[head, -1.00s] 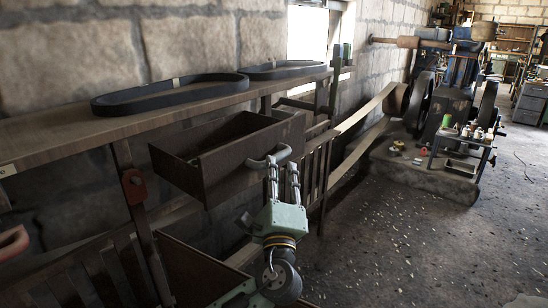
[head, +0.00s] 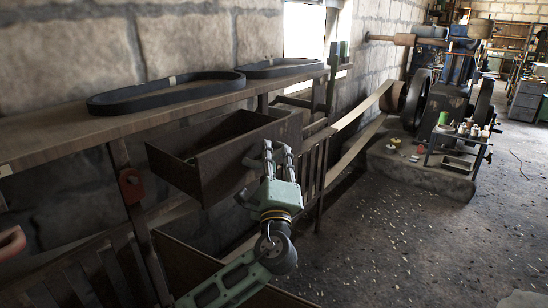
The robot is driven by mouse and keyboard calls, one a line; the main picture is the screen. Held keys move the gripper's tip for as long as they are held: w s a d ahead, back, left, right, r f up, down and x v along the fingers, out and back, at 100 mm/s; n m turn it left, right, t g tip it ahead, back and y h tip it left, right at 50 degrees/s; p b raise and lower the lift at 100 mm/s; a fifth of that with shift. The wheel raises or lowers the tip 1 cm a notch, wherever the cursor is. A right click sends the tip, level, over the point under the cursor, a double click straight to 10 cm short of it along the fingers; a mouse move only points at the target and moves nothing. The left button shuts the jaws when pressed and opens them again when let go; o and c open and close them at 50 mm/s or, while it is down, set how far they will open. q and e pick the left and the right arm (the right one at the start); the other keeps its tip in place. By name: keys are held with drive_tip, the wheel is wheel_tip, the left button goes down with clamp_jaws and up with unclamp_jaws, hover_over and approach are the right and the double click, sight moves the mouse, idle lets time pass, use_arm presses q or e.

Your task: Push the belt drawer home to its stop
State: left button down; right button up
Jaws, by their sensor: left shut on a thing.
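The belt drawer (head: 228,168) is a dark, open-topped box under the shelf. It stands out from beneath the shelf, so its inside shows. A little green shows inside it at the left. My left gripper (head: 277,150), pale green with grey fingers, is at the drawer's front and shut on the handle. My right gripper is not in view.
Two dark belts (head: 165,94) lie on the wooden shelf (head: 60,135) above the drawer. A slatted frame (head: 312,165) stands right of the drawer. A flat belt runs back to the engine (head: 445,95).

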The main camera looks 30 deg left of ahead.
use_arm(q)
drive_tip(key=shift+f, duration=0.1)
idle(0.3)
drive_tip(key=a, duration=0.4)
drive_tip(key=a+b, duration=0.1)
drive_tip(key=a, duration=0.3)
drive_tip(key=a+b, duration=0.1)
drive_tip(key=a, duration=0.3)
drive_tip(key=shift+w+a+f, duration=0.1)
drive_tip(key=shift+w+a, duration=0.05)
drive_tip(key=shift+w, duration=0.25)
drive_tip(key=a, duration=0.2)
drive_tip(key=a+b, duration=0.1)
drive_tip(key=a, duration=0.4)
drive_tip(key=shift+w, duration=0.3)
drive_tip(key=shift+a, duration=0.4)
drive_tip(key=shift+r, duration=0.25)
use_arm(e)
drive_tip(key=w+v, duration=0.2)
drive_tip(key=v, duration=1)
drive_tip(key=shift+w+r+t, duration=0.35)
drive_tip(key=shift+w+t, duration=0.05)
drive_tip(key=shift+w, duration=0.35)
use_arm(q)
drive_tip(key=c, duration=2.2)
unclamp_jaws()
drive_tip(key=shift+a, duration=0.1)
drive_tip(key=shift+o, duration=1.1)
drive_tip(key=shift+a, duration=0.1)
